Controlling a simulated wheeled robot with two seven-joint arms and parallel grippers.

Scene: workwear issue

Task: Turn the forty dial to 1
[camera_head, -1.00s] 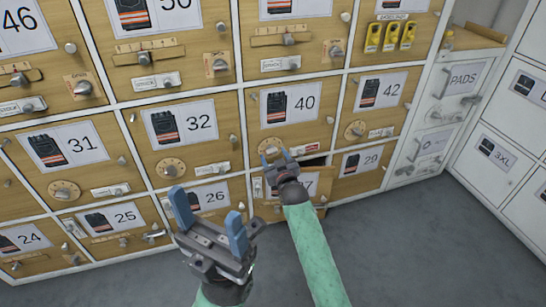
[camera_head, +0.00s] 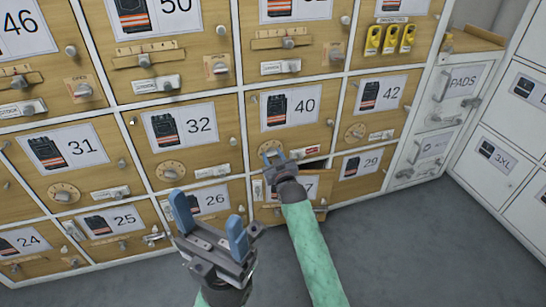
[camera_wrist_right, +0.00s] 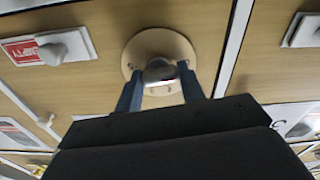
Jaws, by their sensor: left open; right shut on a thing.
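The forty dial (camera_head: 271,145) is a round pale disc on the wooden door marked 40 (camera_head: 288,105), partly hidden behind my right gripper (camera_head: 273,158). In the right wrist view the dial's disc (camera_wrist_right: 160,41) has a grey knob (camera_wrist_right: 160,72) at its lower middle. My right gripper's blue fingers (camera_wrist_right: 161,88) stand on both sides of this knob and are shut on it. The dial's markings cannot be read. My left gripper (camera_head: 208,217) is open and empty, lower left of the dial, in front of the lower doors.
A latch with a red label (camera_head: 306,152) sits right of the dial; it also shows in the right wrist view (camera_wrist_right: 62,46). A drawer marked 27 (camera_head: 310,188), below, stands partly open behind my right arm. Doors 32 (camera_head: 188,125) and 42 (camera_head: 382,93) have similar dials.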

